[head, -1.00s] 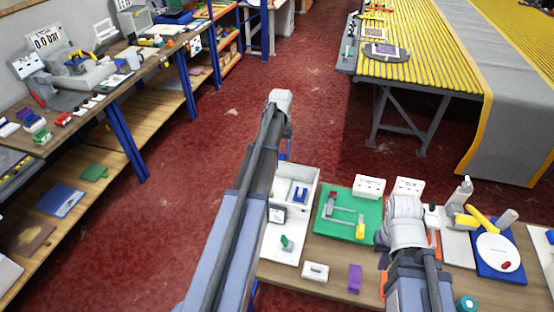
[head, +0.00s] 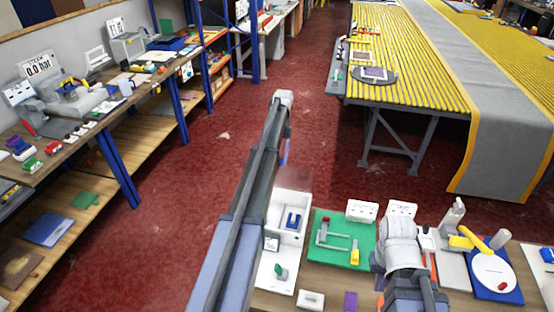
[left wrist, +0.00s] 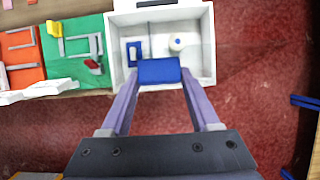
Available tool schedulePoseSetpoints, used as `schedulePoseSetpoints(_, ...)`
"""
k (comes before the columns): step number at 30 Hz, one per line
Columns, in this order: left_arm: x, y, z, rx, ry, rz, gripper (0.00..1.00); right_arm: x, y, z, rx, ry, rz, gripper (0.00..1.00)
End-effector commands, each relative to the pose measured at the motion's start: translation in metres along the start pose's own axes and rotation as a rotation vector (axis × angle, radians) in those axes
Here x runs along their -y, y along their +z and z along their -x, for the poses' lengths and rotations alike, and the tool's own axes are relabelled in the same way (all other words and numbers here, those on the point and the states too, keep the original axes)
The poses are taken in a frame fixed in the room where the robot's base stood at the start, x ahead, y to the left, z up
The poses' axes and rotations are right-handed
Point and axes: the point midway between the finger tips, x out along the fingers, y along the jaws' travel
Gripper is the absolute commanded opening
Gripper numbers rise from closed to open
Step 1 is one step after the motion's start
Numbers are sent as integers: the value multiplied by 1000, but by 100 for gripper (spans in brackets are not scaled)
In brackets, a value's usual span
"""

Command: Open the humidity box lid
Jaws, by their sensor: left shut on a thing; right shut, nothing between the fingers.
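The white humidity box (head: 289,247) is at the left end of the near bench, partly hidden by my left arm in the head view. It shows from above in the left wrist view (left wrist: 208,55), with a blue piece (left wrist: 134,53) and a round white piece (left wrist: 178,42) inside. A pale, see-through panel, seemingly the lid (head: 295,179), shows at its back edge; its tilt is unclear. My left gripper (left wrist: 158,72) is shut on a blue bar, seemingly the lid handle (left wrist: 158,70), at the box's edge. My right gripper (head: 400,238) is shut and empty over the bench; its fingertips are mostly hidden.
A green board with a grey frame (head: 338,238) lies beside the box. A blue base with a white disc (head: 494,272) stands farther right. White blocks (head: 362,210) line the bench's back edge. Red floor lies open behind the bench.

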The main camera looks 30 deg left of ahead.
Motion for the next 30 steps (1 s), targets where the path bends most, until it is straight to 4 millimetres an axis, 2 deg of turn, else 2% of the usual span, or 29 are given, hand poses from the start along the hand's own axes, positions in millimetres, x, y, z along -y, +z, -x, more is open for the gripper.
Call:
schedulePoseSetpoints(9, -2, -3, -1, -9, 2, -3, 0, 0, 0, -1, 0, 0, 0, 0)
schedulePoseSetpoints(10, -2, -3, -1, -8, 2, -3, 66, 0, 0, -1, 0, 0, 0, 0)
schedulePoseSetpoints(17, -1, -1, 0, -5, 1, -2, 91, 0, 0, 0, 0, 0, 0, 0)
schedulePoseSetpoints(30, 0, 0, 7, -3, 1, -1, 92, -1, 0, 6, 0, 0, 0, 0)
